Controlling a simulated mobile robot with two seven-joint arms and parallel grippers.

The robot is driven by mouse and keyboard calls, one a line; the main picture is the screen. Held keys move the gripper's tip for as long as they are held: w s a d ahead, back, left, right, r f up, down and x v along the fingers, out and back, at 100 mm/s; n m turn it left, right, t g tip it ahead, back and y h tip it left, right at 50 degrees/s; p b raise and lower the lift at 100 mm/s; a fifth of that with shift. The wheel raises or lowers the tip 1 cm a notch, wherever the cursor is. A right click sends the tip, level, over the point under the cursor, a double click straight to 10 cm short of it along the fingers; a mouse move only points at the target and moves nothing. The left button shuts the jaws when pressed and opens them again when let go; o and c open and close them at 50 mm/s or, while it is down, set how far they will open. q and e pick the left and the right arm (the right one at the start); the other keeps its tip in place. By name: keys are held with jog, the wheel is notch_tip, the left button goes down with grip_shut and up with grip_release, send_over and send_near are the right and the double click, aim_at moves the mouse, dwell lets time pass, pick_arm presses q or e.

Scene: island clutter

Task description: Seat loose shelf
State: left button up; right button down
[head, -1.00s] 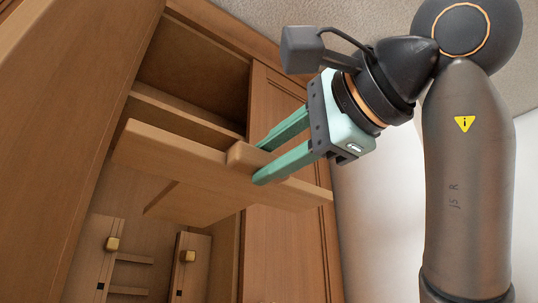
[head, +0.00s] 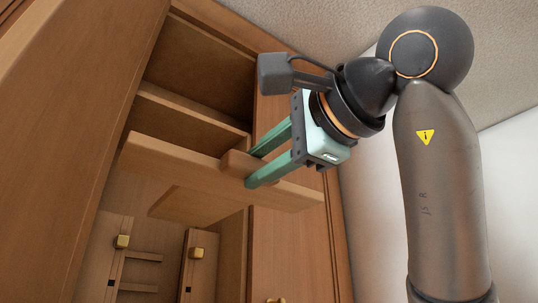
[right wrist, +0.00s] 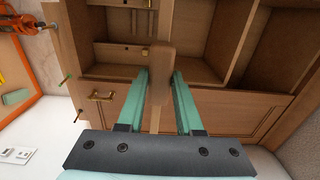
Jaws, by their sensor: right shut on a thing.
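The loose shelf (head: 180,170) is a light wooden board with a rounded block (head: 236,162) on its front. It is held tilted across the front of the open wooden cabinet (head: 200,70). My right gripper (head: 250,168) is shut on the block, one green finger on each side. In the right wrist view the block (right wrist: 162,62) sits between the fingertips, and the shelf shows as a narrow strip behind it. Whether the shelf's far edge touches the cabinet is hidden. My left gripper is not in view.
A fixed ledge (head: 185,117) crosses the cabinet above the shelf. Below are upright panels with yellow knobs (head: 121,242) (head: 196,253). A brass handle (right wrist: 100,95) is on the cabinet front. An orange-framed board (right wrist: 18,75) is at the left of the wrist view.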

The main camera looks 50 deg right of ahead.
aim_at(223, 188)
jog(key=shift+p+x, duration=0.75)
jog(key=shift+x, duration=4.35)
jog(key=shift+f+x, duration=0.2)
jog(key=shift+x, duration=8.85)
jog(key=shift+w, duration=0.1)
